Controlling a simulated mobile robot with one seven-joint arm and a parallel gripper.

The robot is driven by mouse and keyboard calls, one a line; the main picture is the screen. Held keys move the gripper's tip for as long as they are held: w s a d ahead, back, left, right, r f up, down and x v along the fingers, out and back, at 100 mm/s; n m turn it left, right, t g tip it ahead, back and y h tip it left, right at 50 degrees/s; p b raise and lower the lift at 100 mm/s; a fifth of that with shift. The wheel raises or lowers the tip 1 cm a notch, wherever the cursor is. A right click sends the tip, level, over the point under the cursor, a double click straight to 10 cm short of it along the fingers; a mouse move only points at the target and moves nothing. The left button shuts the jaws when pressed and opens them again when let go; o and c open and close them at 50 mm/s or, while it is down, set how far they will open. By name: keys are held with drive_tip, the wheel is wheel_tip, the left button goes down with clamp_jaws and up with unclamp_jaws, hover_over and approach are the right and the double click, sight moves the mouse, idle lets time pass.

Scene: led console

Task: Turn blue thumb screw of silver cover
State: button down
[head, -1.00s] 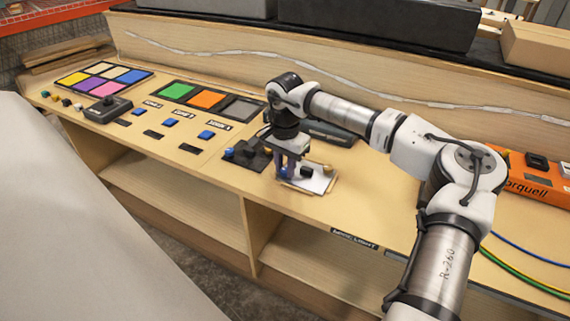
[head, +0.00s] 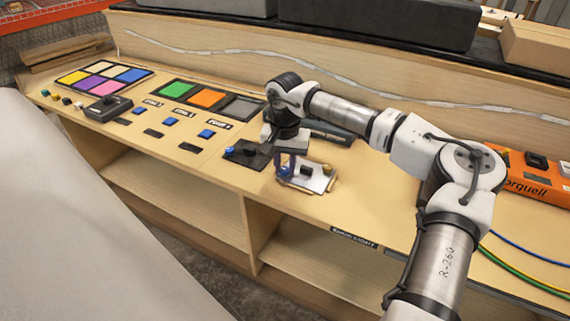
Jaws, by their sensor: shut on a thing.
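The silver cover (head: 315,181) lies on the console top near its front edge, with a small black handle (head: 306,171) in its middle. The blue thumb screw (head: 284,170) is at its left end, partly hidden by my gripper. My gripper (head: 285,168) points down over that end, shut on the blue thumb screw. A yellow screw (head: 327,169) shows at the cover's right end.
A black plate (head: 247,154) with a blue knob (head: 229,152) sits just left of the cover. Blue buttons, a joystick box (head: 108,109) and coloured panels lie farther left. An orange case (head: 538,182) and cables are at the right. The console front edge is close.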

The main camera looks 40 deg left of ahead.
sight(285, 169)
drive_tip(key=shift+f, duration=0.15)
drive_tip(key=c, duration=1.2)
unclamp_jaws()
wheel_tip(285, 169, up, 14)
